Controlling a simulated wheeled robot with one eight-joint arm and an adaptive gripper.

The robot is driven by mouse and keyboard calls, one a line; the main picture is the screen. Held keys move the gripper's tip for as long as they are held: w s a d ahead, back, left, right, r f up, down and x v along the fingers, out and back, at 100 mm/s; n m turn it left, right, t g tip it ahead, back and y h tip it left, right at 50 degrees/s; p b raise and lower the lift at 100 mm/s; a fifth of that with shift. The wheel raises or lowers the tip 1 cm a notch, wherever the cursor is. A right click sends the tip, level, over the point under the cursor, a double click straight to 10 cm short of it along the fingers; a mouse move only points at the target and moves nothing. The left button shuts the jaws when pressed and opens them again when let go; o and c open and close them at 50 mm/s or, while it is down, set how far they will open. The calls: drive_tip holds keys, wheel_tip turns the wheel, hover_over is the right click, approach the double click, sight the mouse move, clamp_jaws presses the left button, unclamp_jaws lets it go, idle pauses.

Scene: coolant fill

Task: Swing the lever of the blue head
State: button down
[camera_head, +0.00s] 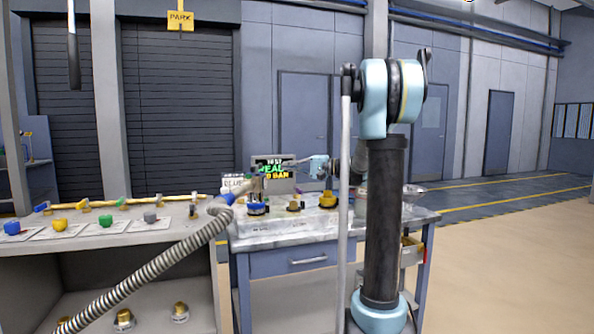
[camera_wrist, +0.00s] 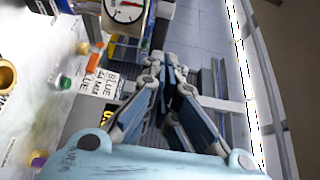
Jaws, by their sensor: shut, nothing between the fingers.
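A ribbed grey hose (camera_head: 150,268) rises from the lower left to a blue collar (camera_head: 226,199). A dark fitting extends from the collar over a blue-ringed port (camera_head: 258,209) on the bench; I cannot tell whether they touch. The lever is too small to make out there. My gripper (camera_head: 288,163) is in front of the display, right of and above this fitting. In the wrist view my gripper (camera_wrist: 168,62) is shut and empty, its fingers converging below a round gauge (camera_wrist: 125,11). The blue head is not clear in the wrist view.
The bench (camera_head: 290,238) carries a yellow-ringed port (camera_head: 328,200) and a brass one (camera_head: 294,206). A rack at left (camera_head: 110,238) holds coloured caps. A card reading BLUE 44 MIX (camera_wrist: 106,82) shows near my fingers.

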sight(261, 165)
drive_tip(key=shift+x, duration=3.95)
drive_tip(key=shift+a+g, duration=0.25)
drive_tip(key=shift+g, duration=0.05)
